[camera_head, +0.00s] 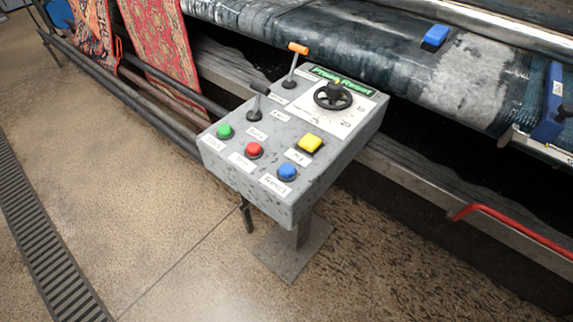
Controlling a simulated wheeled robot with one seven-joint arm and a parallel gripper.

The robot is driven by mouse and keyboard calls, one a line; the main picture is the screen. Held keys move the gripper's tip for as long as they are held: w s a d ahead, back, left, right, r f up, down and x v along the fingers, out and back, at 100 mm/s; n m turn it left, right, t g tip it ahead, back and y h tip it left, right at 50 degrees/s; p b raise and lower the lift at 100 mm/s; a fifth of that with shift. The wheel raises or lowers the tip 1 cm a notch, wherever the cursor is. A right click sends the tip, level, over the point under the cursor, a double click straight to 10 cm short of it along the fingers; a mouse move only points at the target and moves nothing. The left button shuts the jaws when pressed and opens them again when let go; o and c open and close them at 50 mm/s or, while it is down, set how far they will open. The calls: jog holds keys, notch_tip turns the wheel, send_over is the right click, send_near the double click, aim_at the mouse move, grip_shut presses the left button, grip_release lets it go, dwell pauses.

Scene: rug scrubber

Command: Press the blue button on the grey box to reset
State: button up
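The grey box (306,180) stands on a post in the middle of the head view, its sloped top facing me. The round blue button (287,171) is near the box's front right corner, with a white label reading "Reset" in front of it. A red button (253,149) and a green button (224,130) sit in a row to its left. A green strip (343,81) at the box's back edge reads "Press Reset". My gripper is not in view.
A black-knobbed lever (257,101), an orange-handled lever (294,64) and a black handwheel (333,95) rise from the box. Behind it is a large machine roller (380,53). A red bar (510,228) is at the right. Floor in front is clear, with a drain grate (47,240) left.

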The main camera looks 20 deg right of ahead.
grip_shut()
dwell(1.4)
